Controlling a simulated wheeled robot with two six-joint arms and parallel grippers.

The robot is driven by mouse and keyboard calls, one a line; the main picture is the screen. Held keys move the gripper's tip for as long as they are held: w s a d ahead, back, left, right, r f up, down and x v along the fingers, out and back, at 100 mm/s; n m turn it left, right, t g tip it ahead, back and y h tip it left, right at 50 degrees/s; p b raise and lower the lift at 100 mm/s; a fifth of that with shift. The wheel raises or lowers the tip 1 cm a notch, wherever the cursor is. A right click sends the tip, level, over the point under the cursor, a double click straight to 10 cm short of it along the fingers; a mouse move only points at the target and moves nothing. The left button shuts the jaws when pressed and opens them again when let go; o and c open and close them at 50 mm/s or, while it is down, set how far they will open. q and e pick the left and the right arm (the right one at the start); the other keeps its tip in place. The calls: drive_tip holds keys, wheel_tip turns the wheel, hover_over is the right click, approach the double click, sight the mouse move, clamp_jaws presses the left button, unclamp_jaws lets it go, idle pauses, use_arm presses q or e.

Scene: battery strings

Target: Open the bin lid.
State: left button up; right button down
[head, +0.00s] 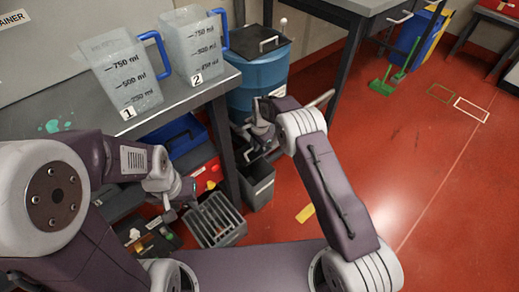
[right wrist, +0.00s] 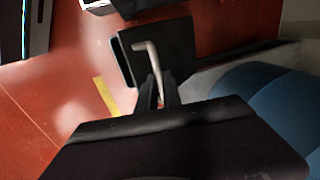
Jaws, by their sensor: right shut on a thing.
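A round blue bin (head: 258,78) stands beside the table, with a dark flat lid (head: 258,49) on top that lies closed and has a pale handle (head: 268,42). My right gripper (head: 260,122) is in front of the bin, below the lid. In the right wrist view its narrow fingers (right wrist: 156,98) are shut on a thin, pale, bent bar (right wrist: 153,62); what the bar belongs to is unclear. The blue bin also shows at the right wrist view's right side (right wrist: 265,105). My left gripper (head: 188,194) is low at the left, above a grey slotted basket; its fingers are unclear.
Two measuring jugs (head: 125,78) (head: 194,48) stand on the table (head: 60,122). A small dark open bin (head: 259,188) and the grey basket (head: 216,222) are on the floor below. Another table (head: 350,5) stands behind the bin. The red floor to the right is mostly clear.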

drive_tip(key=shift+w+a+r, duration=0.35)
drive_tip(key=shift+w+a, duration=0.15)
drive_tip(key=c, duration=1.8)
unclamp_jaws()
drive_tip(key=o, duration=0.3)
drive_tip(key=shift+w+f, duration=0.1)
drive_tip(key=shift+f, duration=0.05)
drive_tip(key=p+v, duration=0.3)
drive_tip(key=v, duration=0.5)
drive_tip(key=shift+p, duration=0.35)
drive_tip(key=shift+r, duration=0.65)
